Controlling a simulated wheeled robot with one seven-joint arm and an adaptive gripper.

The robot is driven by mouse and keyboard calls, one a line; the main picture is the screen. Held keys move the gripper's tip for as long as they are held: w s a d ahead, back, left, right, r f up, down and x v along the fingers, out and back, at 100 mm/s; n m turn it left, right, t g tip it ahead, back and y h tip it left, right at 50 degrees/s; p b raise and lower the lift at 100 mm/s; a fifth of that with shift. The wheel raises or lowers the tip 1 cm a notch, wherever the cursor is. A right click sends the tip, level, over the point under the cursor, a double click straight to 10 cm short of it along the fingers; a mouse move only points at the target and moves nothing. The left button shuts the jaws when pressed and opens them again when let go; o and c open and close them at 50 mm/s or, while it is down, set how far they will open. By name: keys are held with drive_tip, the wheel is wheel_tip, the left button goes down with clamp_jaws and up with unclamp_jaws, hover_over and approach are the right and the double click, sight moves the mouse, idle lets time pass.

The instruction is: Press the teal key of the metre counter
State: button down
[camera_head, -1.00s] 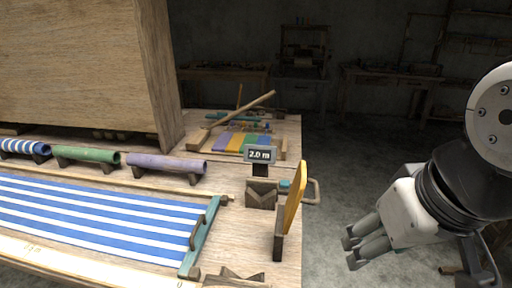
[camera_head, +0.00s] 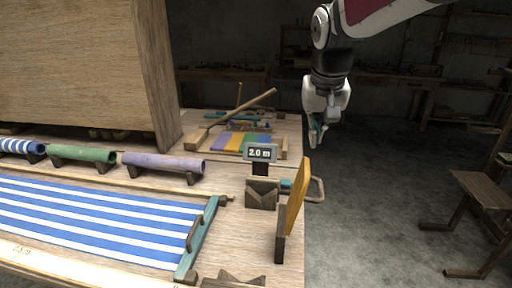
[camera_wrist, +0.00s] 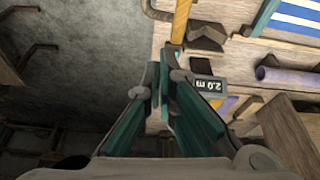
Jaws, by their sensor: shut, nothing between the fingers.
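The metre counter (camera_head: 260,153) has a dark display reading 2.0 m above a grooved wooden block, near the right edge of the loom table. It shows upside down in the wrist view (camera_wrist: 208,86). The teal key (camera_head: 286,184) is a small teal piece just right of the block, partly behind an upright yellow piece. I cannot make the key out in the wrist view, where my fingers cover part of the counter area. My gripper (camera_head: 316,138) points down, shut and empty, above and to the right of the counter, apart from it. Its fingers also show in the wrist view (camera_wrist: 160,62).
The upright yellow piece (camera_head: 299,197) stands close in front of the key. A wooden loop (camera_head: 318,190) sticks out past the table edge. Blue-striped cloth (camera_head: 90,220) and rolls, including a purple one (camera_head: 163,161), lie left. Open floor (camera_head: 380,210) is right.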

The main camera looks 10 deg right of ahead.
drive_tip(key=w+f, duration=0.5)
drive_tip(key=w, duration=0.4)
drive_tip(key=m+b, duration=0.1)
drive_tip(key=b, duration=0.1)
hover_over(288, 183)
drive_tip(key=s+a, duration=0.1)
drive_tip(key=s, duration=0.2)
wheel_tip(288, 183, down, 8)
drive_tip(key=shift+f+g, duration=0.25)
drive_tip(key=shift+g, duration=0.05)
drive_tip(key=x, duration=1.2)
drive_tip(key=shift+s+f, duration=0.2)
drive_tip(key=shift+f, duration=0.75)
drive_tip(key=shift+f, duration=0.1)
wheel_tip(288, 183, down, 2)
drive_tip(key=shift+f+b, duration=0.1)
drive_tip(key=shift+b, duration=0.45)
drive_tip(key=shift+s, duration=0.1)
